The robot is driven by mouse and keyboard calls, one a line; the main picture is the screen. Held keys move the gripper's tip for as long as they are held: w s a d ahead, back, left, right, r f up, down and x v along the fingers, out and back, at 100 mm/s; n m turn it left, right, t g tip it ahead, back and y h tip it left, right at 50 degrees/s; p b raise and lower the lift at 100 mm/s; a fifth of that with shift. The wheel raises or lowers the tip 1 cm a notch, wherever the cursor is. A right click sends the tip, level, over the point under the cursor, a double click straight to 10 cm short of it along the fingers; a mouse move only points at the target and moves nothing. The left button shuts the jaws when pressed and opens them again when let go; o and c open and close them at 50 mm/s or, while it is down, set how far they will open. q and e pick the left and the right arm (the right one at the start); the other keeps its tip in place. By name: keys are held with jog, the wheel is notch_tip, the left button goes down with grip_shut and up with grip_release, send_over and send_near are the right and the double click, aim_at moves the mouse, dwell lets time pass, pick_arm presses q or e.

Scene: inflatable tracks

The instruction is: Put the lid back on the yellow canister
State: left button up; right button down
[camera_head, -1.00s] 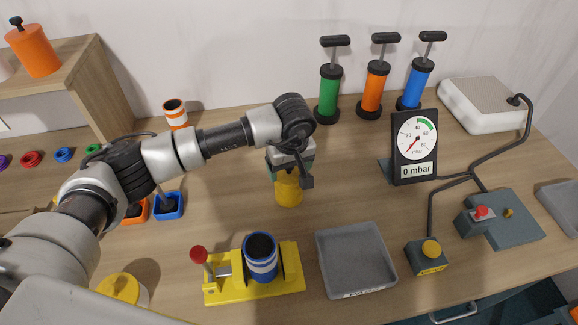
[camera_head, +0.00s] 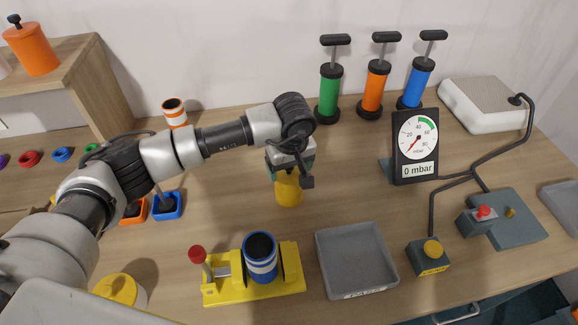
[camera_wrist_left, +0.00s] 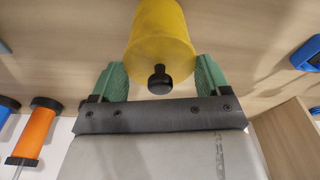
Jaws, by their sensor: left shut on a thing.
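The yellow canister (camera_head: 288,191) stands on the table in the middle of the head view, under my left gripper (camera_head: 290,168). In the left wrist view the yellow canister (camera_wrist_left: 160,35) shows end-on with a black knob (camera_wrist_left: 160,80) facing the camera. My left gripper (camera_wrist_left: 158,75) has its green fingers on either side of the yellow top with the knob between them, shut on the lid. Lid and body are the same yellow, and I cannot make out a seam or gap between them. The gripper hides the lid in the head view. My right gripper is not in view.
A yellow fixture with a blue-white cup (camera_head: 262,258) and a grey tray (camera_head: 355,260) stand in front. A gauge (camera_head: 415,148) and several pumps (camera_head: 372,90) stand right and behind. A yellow-topped container (camera_head: 120,290) is at lower left. Bare table surrounds the canister.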

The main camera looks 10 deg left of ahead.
pick_arm(q)
jog(key=shift+b, duration=0.4)
dwell(0.3)
jog(key=o, duration=0.8)
jog(key=shift+o, duration=0.2)
jog(key=shift+r+p, duration=1.35)
jog(key=shift+r, duration=2.2)
jog(key=shift+c, duration=0.2)
grip_shut()
